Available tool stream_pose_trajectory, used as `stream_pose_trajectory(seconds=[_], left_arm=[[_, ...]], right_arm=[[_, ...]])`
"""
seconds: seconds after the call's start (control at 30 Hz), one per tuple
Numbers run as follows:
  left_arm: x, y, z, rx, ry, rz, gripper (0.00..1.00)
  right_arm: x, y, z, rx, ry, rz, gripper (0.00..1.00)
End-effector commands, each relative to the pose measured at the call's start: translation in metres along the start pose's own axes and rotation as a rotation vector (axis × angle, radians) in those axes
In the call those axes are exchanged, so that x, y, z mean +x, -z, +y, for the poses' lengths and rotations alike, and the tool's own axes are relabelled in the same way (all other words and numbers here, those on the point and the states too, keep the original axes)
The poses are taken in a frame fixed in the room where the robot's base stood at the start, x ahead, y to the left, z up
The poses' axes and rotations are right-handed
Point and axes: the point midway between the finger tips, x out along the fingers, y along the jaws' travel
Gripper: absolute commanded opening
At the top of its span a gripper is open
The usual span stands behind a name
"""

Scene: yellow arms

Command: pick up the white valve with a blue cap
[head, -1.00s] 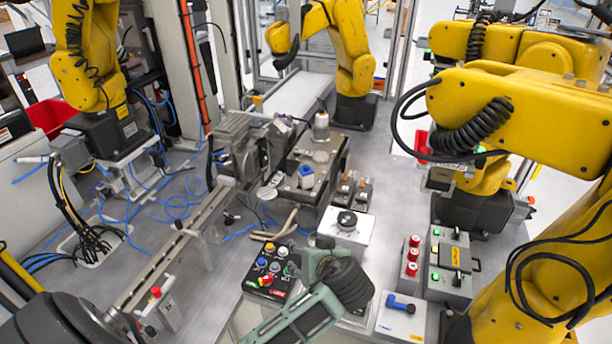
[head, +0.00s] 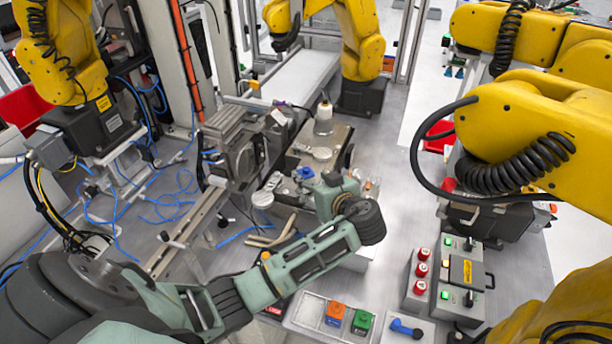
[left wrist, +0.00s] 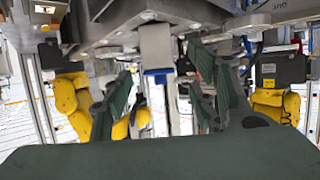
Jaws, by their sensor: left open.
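The white valve with a blue cap (head: 304,173) stands on a metal fixture at the middle of the head view, partly hidden behind my left gripper (head: 326,190). In the left wrist view, which appears upside down, the valve's white body (left wrist: 156,45) hangs from the top with its blue cap lowest. My left gripper (left wrist: 162,78) is open, with its two green fingers apart on either side of the valve in that picture. The valve looks a little beyond the fingertips; I cannot tell the exact gap. My right gripper is not in view.
A clear bottle-like part (head: 323,116) stands behind the valve. A grey machine block (head: 236,140) is left of it. Yellow arms (head: 530,130) crowd the right. Orange (head: 335,312) and green (head: 362,321) blocks and a control box (head: 466,272) are at the front.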

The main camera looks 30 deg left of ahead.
Motion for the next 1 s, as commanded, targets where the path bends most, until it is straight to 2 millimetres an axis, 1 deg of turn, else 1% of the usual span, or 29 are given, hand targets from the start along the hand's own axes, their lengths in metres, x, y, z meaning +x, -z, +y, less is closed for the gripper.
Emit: stream_pose_trajectory(seconds=[0.03,0.1,0.2,0.27,0.4,0.5,0.63,0.8,1.0], left_arm=[[0.005,0.004,-0.001,0.005,0.002,0.001,0.53],[0.014,0.003,-0.001,0.006,0.003,0.002,0.53],[0.028,0.000,0.000,0.005,0.002,0.002,0.53],[0.035,-0.001,0.000,0.003,0.002,0.002,0.53],[0.044,-0.004,0.000,0.001,0.000,-0.001,0.53],[0.045,-0.005,0.001,0.001,-0.001,-0.002,0.53],[0.045,-0.005,0.001,0.001,-0.001,-0.001,0.52],[0.045,-0.005,0.001,0.001,-0.001,-0.001,0.37],[0.045,-0.005,0.001,0.001,-0.001,-0.001,0.20]], right_arm=[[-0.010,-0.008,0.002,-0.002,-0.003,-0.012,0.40],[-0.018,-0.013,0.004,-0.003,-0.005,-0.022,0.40],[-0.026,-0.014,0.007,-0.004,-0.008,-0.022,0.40],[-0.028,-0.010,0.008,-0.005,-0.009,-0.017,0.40],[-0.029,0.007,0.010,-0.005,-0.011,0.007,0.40],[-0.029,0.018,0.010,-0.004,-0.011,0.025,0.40],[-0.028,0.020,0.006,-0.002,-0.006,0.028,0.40],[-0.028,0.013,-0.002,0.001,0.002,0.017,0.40],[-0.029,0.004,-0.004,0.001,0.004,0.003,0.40]])
